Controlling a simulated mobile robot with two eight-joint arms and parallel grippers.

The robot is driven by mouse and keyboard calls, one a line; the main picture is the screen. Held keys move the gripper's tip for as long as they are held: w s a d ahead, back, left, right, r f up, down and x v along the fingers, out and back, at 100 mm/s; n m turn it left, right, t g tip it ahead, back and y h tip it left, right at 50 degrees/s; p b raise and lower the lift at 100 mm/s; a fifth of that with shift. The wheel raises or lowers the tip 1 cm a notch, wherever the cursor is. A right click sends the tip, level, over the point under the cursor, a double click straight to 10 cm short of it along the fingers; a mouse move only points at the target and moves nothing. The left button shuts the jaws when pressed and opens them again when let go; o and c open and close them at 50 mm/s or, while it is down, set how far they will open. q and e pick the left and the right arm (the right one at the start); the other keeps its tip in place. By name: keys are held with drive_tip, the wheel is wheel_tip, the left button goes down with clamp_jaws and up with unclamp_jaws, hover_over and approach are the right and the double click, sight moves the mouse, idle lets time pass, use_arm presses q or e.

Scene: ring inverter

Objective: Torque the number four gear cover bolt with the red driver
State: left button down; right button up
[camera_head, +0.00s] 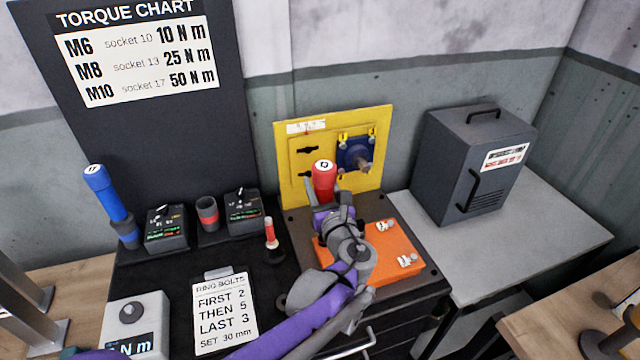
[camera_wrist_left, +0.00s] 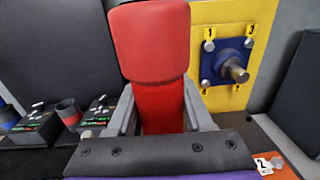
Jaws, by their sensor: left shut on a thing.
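The red driver (camera_head: 324,181) is upright in my left gripper (camera_head: 326,205), whose fingers are closed around it. In the left wrist view the driver (camera_wrist_left: 155,50) fills the middle, between the grey fingers (camera_wrist_left: 163,108); its lower end is hidden. The blue gear cover (camera_head: 352,156) is on the yellow panel, behind and right of the driver, apart from it. In the left wrist view the cover (camera_wrist_left: 224,62) has a protruding shaft, corner bolts and yellow number tags. Tags 1 and 3 read at the top; the lower tags are unclear. My right gripper is not in view.
The yellow panel (camera_head: 296,187) stands behind an orange block (camera_head: 375,262) with numbered bolts. Left are a blue driver (camera_head: 103,192), two black setting boxes (camera_head: 166,228), a cup (camera_head: 207,214) and a small red-topped tool (camera_head: 269,232). A grey cabinet (camera_head: 465,160) stands right.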

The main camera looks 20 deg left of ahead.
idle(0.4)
use_arm(q)
drive_tip(key=shift+w+r+p, duration=0.1)
drive_tip(key=shift+r+p, duration=1.55)
drive_tip(key=shift+r, duration=0.9)
